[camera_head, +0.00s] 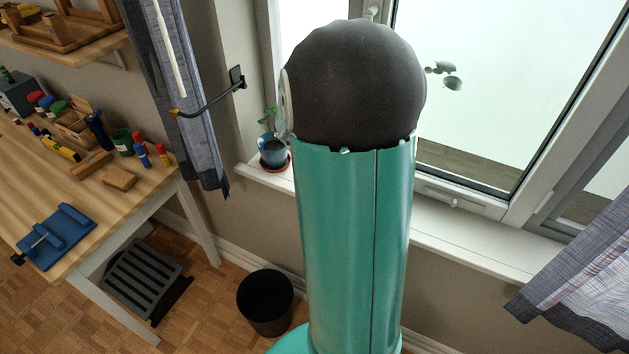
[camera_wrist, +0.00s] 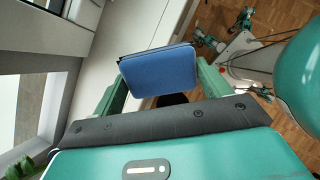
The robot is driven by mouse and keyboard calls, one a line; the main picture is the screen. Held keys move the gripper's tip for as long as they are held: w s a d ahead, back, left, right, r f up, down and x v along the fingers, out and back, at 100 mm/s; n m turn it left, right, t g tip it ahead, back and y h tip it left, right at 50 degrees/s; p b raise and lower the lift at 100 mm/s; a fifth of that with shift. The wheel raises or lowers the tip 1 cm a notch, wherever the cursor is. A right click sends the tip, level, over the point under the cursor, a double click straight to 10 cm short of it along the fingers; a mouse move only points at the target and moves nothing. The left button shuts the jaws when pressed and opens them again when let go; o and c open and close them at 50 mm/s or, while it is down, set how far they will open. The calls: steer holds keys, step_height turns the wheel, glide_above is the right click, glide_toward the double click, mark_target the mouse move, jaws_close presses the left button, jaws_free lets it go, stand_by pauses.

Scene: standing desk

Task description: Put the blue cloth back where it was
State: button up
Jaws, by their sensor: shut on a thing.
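The blue cloth (camera_wrist: 160,72) shows in the wrist view as a flat, folded pad with rounded corners and a dark edge at its left and top. My gripper (camera_wrist: 162,84) is shut on it, with one green finger at each side. The cloth is held up off any surface, close to the white window sill (camera_wrist: 118,50). In the head view my own arm fills the middle, and the gripper and cloth do not show there.
A potted plant (camera_head: 272,150) stands on the sill by the window. A black bin (camera_head: 265,302) stands on the floor below. The wooden desk (camera_head: 130,205) at left holds a blue vise-like tool (camera_head: 58,237), wooden blocks and jars. Curtains hang at both sides.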

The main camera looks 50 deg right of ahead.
steer(key=shift+s+d+f+m+y, duration=0.1)
steer(key=shift+s+f+m+y, duration=0.05)
steer(key=shift+s+m+y, duration=0.75)
steer(key=shift+s+m+t+y, duration=0.1)
steer(key=shift+m+t+y, duration=0.45)
steer(key=shift+m, duration=0.35)
steer(key=w+r+m, duration=0.1)
steer(key=w+d+m+t+y, duration=0.1)
steer(key=r+m+t, duration=0.1)
steer(key=shift+w+d+r+m+y, duration=0.2)
steer(key=shift+w+r+m+y, duration=0.1)
steer(key=shift+w+r, duration=0.1)
steer(key=w+d+f, duration=0.1)
steer(key=w+f, duration=0.2)
steer(key=w, duration=0.1)
steer(key=w+d+f, duration=0.2)
steer(key=w+f, duration=0.1)
steer(key=w, duration=0.1)
steer(key=w+d+f, duration=0.1)
steer(key=w+f, duration=0.2)
steer(key=shift+w+d, duration=0.3)
steer(key=shift+w, duration=0.1)
steer(key=shift+w+d+f, duration=0.1)
steer(key=shift+w+f, duration=0.25)
steer(key=shift+f, duration=1.6)
